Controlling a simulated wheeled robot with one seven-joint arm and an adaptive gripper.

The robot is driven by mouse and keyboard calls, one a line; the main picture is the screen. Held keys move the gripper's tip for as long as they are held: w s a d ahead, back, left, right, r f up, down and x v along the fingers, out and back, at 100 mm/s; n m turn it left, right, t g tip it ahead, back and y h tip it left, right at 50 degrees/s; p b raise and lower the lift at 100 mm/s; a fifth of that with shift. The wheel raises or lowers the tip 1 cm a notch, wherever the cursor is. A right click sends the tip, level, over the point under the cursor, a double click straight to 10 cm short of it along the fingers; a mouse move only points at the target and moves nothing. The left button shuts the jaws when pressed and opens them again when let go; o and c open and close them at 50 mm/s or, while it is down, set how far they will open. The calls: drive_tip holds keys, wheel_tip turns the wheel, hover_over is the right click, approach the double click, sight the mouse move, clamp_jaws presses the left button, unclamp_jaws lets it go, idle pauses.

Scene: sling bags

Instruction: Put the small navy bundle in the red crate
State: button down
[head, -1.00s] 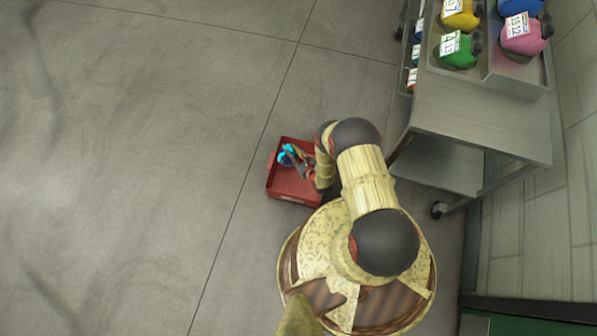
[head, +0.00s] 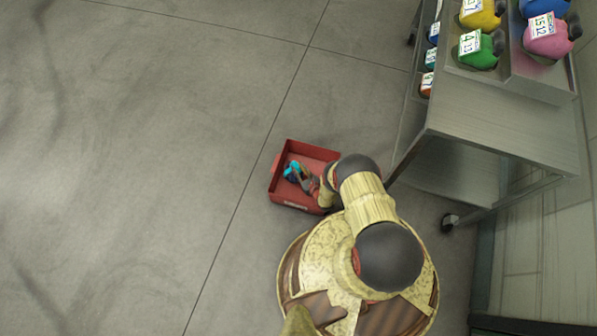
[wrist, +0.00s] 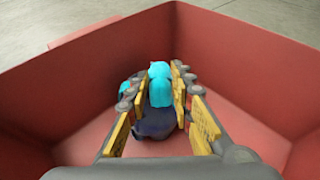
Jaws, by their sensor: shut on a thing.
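The red crate (head: 283,197) stands on the floor beside my base, and its walls (wrist: 240,62) fill the wrist view. My gripper (head: 298,178) reaches down inside the crate. In the wrist view its fingers (wrist: 158,98) are shut on the small navy bundle (wrist: 155,124), which has a bright cyan part on top. The bundle is between the crate's walls, and its cyan part shows in the head view (head: 292,170). I cannot tell whether its underside touches the crate floor. The fingers and my arm hide part of it.
A grey metal cart (head: 500,125) stands at the right, with green (head: 478,50), yellow (head: 482,14) and pink (head: 550,38) tagged bags on top and several smaller items along its left side. The floor left of the crate is clear.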

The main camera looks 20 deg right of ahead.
drive_tip(key=shift+f, duration=0.8)
drive_tip(key=c, duration=1.6)
unclamp_jaws()
drive_tip(key=shift+o, duration=0.2)
